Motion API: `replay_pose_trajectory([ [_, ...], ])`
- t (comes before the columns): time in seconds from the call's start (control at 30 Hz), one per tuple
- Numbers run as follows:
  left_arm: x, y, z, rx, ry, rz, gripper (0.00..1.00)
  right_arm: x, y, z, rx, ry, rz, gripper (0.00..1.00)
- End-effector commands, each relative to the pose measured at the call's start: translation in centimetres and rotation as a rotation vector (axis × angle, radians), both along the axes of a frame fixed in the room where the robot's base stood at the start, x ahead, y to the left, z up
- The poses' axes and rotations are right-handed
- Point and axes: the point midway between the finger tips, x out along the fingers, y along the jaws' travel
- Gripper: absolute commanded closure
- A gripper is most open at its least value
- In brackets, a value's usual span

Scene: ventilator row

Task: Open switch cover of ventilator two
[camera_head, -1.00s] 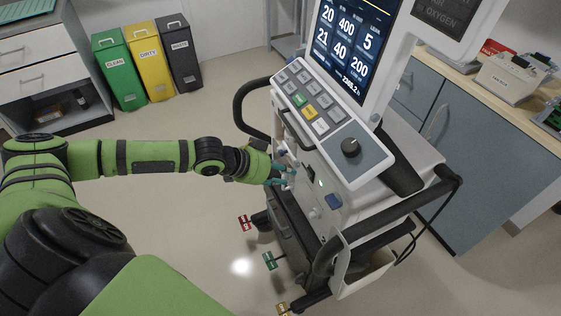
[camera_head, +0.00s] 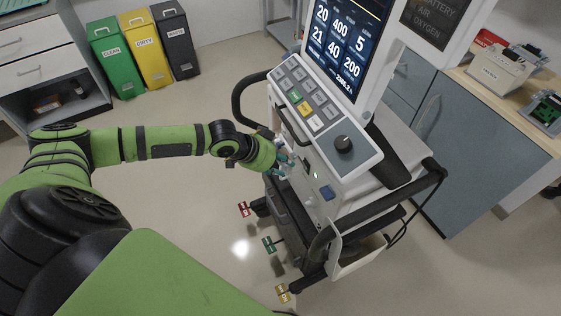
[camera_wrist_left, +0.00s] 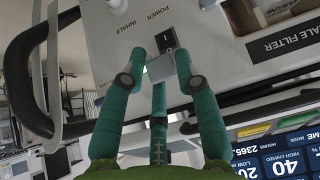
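The ventilator (camera_head: 335,165) stands right of centre in the head view, its screen lit. My left gripper (camera_head: 284,160) is at the side panel below its keypad. In the left wrist view, my left gripper (camera_wrist_left: 159,62) has its teal fingers apart. A small grey switch cover (camera_wrist_left: 160,68) lies between the fingertips, and a dark switch (camera_wrist_left: 167,40) shows just beyond it beside the POWER label. I cannot tell whether the fingers touch the cover. No number identifying the ventilator is readable. My right gripper is out of view.
A black handle (camera_head: 240,105) curves beside the ventilator, close to my left arm. Bins (camera_head: 147,50) stand at the back left. A counter (camera_head: 530,125) is at right. Floor is open between.

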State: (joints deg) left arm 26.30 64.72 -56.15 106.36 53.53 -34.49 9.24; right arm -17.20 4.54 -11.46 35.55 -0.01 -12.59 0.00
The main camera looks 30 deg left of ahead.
Motion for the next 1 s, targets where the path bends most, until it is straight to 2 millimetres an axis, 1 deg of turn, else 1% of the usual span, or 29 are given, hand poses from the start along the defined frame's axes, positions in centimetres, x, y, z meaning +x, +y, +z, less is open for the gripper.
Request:
replay_pose_trajectory([
  [0.33, 0.0, 0.0, 0.0, 0.001, -0.002, -0.002, 0.49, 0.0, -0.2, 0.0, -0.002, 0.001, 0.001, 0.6],
  [0.47, -0.3, 0.3, 0.6, 0.003, -0.003, -0.002, 0.49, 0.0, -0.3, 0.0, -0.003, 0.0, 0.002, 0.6],
  [0.57, -1.1, 0.8, 1.7, 0.005, -0.003, -0.003, 0.49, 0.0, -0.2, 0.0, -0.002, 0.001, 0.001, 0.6],
  [0.8, -3.8, 2.6, 5.6, 0.007, -0.002, -0.002, 0.49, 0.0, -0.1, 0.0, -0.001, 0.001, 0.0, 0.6],
  [1.0, -5.4, 3.6, 8.1, 0.004, -0.001, -0.002, 0.49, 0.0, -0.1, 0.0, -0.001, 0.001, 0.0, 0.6],
])
